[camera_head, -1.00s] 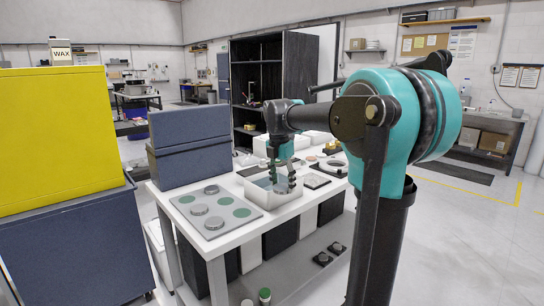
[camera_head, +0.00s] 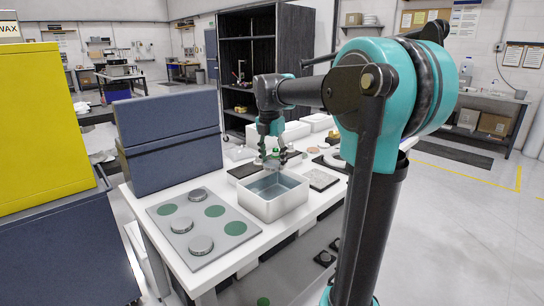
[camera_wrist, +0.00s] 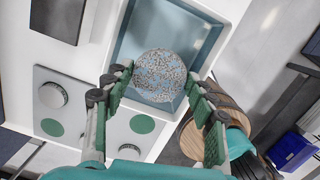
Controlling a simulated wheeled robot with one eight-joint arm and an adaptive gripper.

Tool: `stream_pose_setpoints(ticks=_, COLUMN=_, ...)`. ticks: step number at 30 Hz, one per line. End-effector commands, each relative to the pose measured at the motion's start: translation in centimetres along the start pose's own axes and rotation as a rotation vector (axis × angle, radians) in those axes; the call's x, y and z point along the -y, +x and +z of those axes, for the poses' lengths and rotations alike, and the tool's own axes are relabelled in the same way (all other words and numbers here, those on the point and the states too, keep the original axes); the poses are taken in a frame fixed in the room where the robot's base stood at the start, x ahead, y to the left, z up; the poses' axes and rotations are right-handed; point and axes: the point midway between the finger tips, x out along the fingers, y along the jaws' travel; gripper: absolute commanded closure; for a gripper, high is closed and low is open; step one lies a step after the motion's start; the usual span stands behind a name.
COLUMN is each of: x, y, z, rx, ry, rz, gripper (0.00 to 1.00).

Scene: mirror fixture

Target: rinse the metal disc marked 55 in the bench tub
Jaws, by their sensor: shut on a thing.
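My gripper (camera_head: 272,153) is shut on a round metal disc (camera_wrist: 160,75), which sits between its fingertips in the wrist view (camera_wrist: 158,92). The face of the disc is mottled grey, brown and pale blue; I cannot read a number on it. The bench tub (camera_head: 283,208) is a white rectangular box with blue-grey liquid inside. In the head view the gripper is above the tub's far side, with its fingertips higher than the liquid. In the wrist view the disc overlaps the tub's inside (camera_wrist: 203,48).
A grey board (camera_head: 165,232) with green round spots and several metal discs (camera_head: 200,245) lies left of the tub. A dark blue case (camera_head: 170,140) stands behind it. A grey textured plate (camera_head: 321,179) lies right of the tub. A black cabinet (camera_head: 290,70) stands behind the bench.

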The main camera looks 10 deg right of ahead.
Motion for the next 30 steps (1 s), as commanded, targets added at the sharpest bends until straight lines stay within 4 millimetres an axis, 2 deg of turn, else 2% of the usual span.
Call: stream_pose_setpoints(ticks=30, x=0.0, y=9.1, z=-1.1, rx=0.0, ry=0.0, rz=0.0, gripper=0.69)
